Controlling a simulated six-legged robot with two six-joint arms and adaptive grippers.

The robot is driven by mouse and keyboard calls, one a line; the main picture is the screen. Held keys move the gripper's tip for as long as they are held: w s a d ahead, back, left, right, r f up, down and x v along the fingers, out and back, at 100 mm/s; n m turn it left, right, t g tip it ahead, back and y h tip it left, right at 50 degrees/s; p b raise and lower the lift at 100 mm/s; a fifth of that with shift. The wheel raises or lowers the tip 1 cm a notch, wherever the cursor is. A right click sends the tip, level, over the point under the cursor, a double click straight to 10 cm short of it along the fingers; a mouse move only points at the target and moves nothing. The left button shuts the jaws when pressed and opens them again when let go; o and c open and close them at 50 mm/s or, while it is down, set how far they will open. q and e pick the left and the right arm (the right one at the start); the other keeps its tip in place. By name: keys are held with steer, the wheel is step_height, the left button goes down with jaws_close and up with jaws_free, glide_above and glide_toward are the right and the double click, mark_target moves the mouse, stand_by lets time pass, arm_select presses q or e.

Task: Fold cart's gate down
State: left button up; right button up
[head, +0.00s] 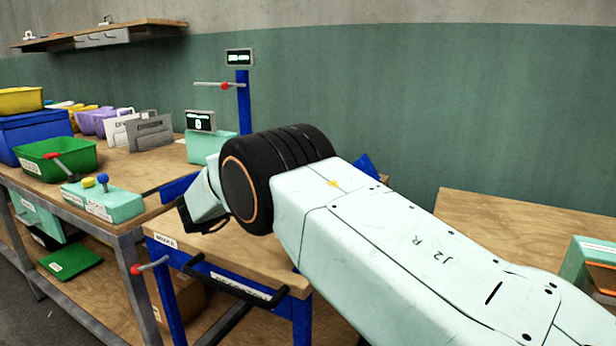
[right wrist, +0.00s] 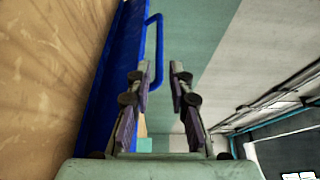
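The cart (head: 165,227) has a wooden top, a blue frame and a black front handle (head: 235,285). A blue panel (head: 180,188) that looks like its gate shows at the cart's far side, mostly hidden behind my right arm. In the right wrist view the blue panel (right wrist: 100,90) has a blue loop handle (right wrist: 159,50). My right gripper (right wrist: 160,73) is open, and the handle's bar appears between its fingertips; contact cannot be told. In the head view the right gripper (head: 203,222) is partly hidden over the cart top. My left gripper is out of view.
A workbench (head: 115,180) at left holds a green bin (head: 55,160), a button box (head: 100,200) and a display unit (head: 205,145). A lever with a red knob (head: 137,269) sticks out at the cart's left. Another wooden table (head: 500,215) stands at right.

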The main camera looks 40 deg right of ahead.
steer(key=shift+s+a, duration=0.15)
steer(key=shift+a, duration=1.2)
steer(key=shift+c, duration=0.4)
